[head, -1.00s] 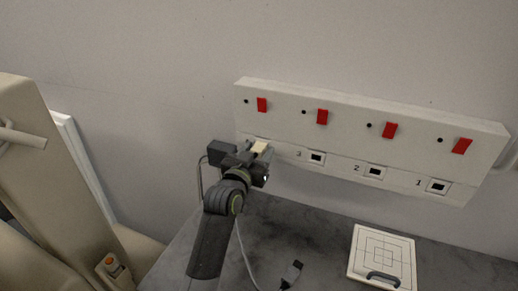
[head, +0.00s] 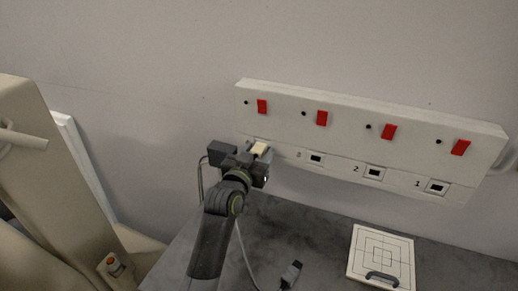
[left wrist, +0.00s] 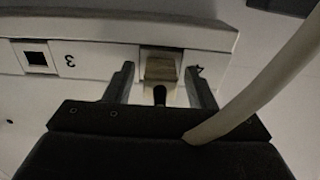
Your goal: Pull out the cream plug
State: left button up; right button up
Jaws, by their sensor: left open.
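The cream plug (head: 259,148) sits at the left end of the white socket panel (head: 345,135), at the lower row. It also shows in the left wrist view (left wrist: 160,68), against the panel beside the number 4, with a dark cord end below it. My left gripper (head: 254,158) is at the plug. In the left wrist view its two fingers (left wrist: 159,84) stand open on either side of the plug, with small gaps. The gripper hides part of the plug in the head view. My right gripper is not in view.
Red switches (head: 388,132) line the panel above empty sockets (head: 374,172). A grey plug on a cable (head: 291,272) and a square board with a handle (head: 383,257) lie on the dark tabletop (head: 322,245). A pale cable (left wrist: 265,80) crosses the wrist view.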

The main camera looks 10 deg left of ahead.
pick_arm(q)
jog(key=shift+c, duration=0.4)
grip_shut()
jog(key=shift+s+f, duration=0.1)
jog(key=shift+s, duration=0.05)
jog(key=shift+s+a+p, duration=0.15)
jog(key=shift+s+a, duration=0.05)
jog(key=shift+s, duration=0.75)
jog(key=shift+s+a+p, duration=0.15)
jog(key=shift+s+p, duration=0.05)
jog(key=shift+s, duration=0.7)
jog(key=shift+s+a+p, duration=0.15)
jog(key=shift+s+a, duration=0.05)
jog(key=shift+s, duration=0.75)
